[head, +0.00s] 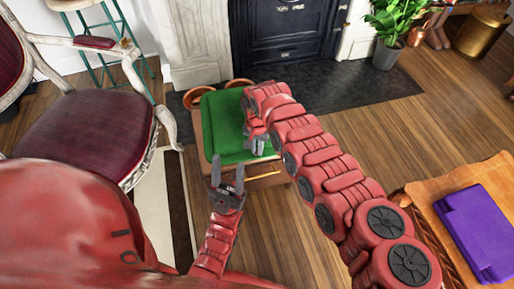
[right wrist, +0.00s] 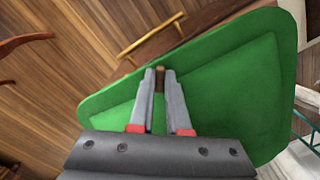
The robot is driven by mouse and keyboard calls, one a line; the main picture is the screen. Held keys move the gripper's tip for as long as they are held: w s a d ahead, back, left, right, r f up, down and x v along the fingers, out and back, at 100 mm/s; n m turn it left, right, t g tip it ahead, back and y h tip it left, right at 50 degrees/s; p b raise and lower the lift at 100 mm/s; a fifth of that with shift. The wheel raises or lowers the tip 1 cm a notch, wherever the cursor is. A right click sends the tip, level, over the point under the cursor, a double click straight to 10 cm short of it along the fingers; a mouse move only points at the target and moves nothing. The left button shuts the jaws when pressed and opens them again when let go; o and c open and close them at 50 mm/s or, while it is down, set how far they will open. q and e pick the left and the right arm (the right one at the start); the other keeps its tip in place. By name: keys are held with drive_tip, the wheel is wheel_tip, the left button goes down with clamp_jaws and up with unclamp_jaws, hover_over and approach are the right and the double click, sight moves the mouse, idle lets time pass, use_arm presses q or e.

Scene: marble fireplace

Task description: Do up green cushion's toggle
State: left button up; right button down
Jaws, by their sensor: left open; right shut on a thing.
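The green cushion (head: 222,128) lies on a small wooden table (head: 206,160); it fills much of the right wrist view (right wrist: 235,95). My right gripper (head: 258,147) is at the cushion's right front edge. In the right wrist view my right gripper (right wrist: 160,76) is shut on a small brown toggle (right wrist: 160,84) at the cushion's edge. Whether a loop is around the toggle cannot be seen. My left gripper (head: 228,172) is open and empty, its fingers pointing up, in front of the table and apart from the cushion in the picture.
A dark red armchair (head: 90,115) stands at the left. A purple folded thing (head: 470,225) lies on a wooden piece of furniture at the right. Wooden floor (head: 365,135) is clear between them.

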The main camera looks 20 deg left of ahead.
drive_tip(key=n, duration=0.3)
drive_tip(key=shift+d, duration=0.1)
drive_tip(key=shift+n, duration=2.1)
drive_tip(key=c, duration=1.2)
unclamp_jaws()
drive_tip(key=shift+o, duration=0.2)
wheel_tip(320, 180, up, 17)
drive_tip(key=p, duration=0.3)
drive_tip(key=shift+r, duration=0.2)
